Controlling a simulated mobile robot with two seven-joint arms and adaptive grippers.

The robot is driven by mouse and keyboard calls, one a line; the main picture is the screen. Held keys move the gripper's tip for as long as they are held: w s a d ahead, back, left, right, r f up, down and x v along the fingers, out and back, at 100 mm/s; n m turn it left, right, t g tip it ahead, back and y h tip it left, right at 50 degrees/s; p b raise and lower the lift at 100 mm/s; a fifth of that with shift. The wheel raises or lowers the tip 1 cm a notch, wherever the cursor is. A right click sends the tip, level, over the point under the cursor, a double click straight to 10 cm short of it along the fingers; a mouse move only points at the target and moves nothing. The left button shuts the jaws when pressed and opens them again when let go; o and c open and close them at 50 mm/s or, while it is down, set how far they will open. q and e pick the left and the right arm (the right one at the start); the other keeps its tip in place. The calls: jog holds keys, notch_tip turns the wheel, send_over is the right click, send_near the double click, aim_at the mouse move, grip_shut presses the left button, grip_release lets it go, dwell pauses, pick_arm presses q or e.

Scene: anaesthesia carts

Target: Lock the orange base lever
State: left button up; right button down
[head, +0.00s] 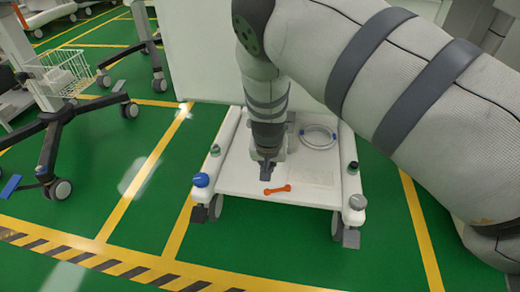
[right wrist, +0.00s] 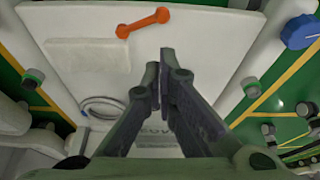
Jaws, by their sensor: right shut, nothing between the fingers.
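The orange base lever (head: 277,190) lies on the white base shelf (head: 235,180) of a cart, near its front edge. In the right wrist view the lever (right wrist: 143,22) is at the top, a short bar with a rounded knob at each end. My right gripper (head: 266,174) points down over the shelf, just behind and left of the lever in the head view. In the right wrist view its fingers (right wrist: 159,62) are together and empty, apart from the lever in the picture. My left gripper is not in view.
A blue cap (head: 201,180) sits at the shelf's left front corner and a grey cap (head: 357,202) at the right. A coiled white tube (head: 319,137) lies behind. Another wheeled stand (head: 60,125) is at left. Green floor (head: 270,245) in front is clear.

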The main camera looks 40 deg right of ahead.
aim_at(277, 190)
jog(key=b+x, duration=0.4)
jog(key=x, duration=0.5)
jog(key=shift+s+f+b, duration=0.1)
jog(key=shift+b, duration=0.2)
jog(key=shift+d+f, duration=0.1)
jog(key=shift+f, duration=0.35)
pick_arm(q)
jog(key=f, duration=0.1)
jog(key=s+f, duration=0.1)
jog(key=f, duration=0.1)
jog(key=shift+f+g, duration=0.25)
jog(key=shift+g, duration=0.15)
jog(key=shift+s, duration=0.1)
